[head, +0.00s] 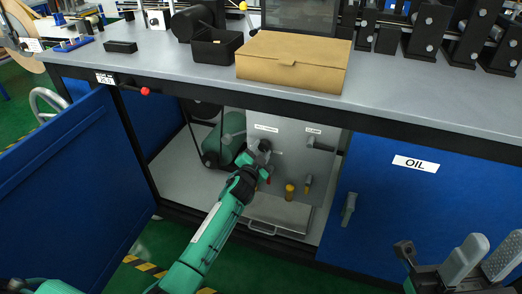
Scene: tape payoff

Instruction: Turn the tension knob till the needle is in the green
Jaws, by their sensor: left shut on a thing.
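My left gripper (254,165) reaches into the open bay under the bench. It is shut at a small dark grey knob (264,146) on the grey upright panel (290,160); its fingers partly hide the knob. I cannot make out a needle or a green band in this view. My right gripper (482,258) is at the lower right, in front of the blue cabinet and away from the panel.
The panel also bears a dark lever (320,145) and yellow-topped fittings (290,190). A metal tray (280,214) lies below. A green motor (228,135) stands left of the gripper. The OIL door (420,210) is right; an open blue door (65,180) is left. A cardboard box (293,62) sits above.

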